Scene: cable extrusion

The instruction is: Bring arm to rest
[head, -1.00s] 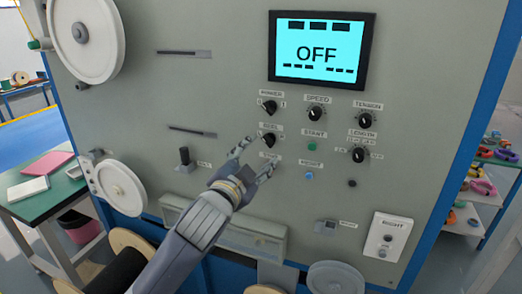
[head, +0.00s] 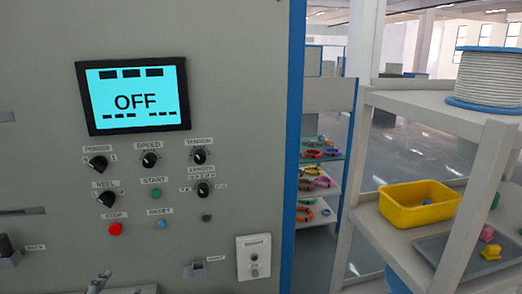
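The grey machine panel (head: 240,90) fills the left half of the head view. Its screen (head: 135,98) reads OFF. Below the screen are the POWER knob (head: 97,163), SPEED knob (head: 150,160), REEL knob (head: 106,199), a green START button (head: 156,194) and a red STOP button (head: 115,229). My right gripper is not in view.
At right stands a white shelf rack (head: 437,112) with a cable spool (head: 490,78), a yellow bin (head: 418,203) and a grey tray (head: 455,246). Another shelf behind (head: 328,195) holds coloured cable coils. Open floor (head: 385,150) shows beyond.

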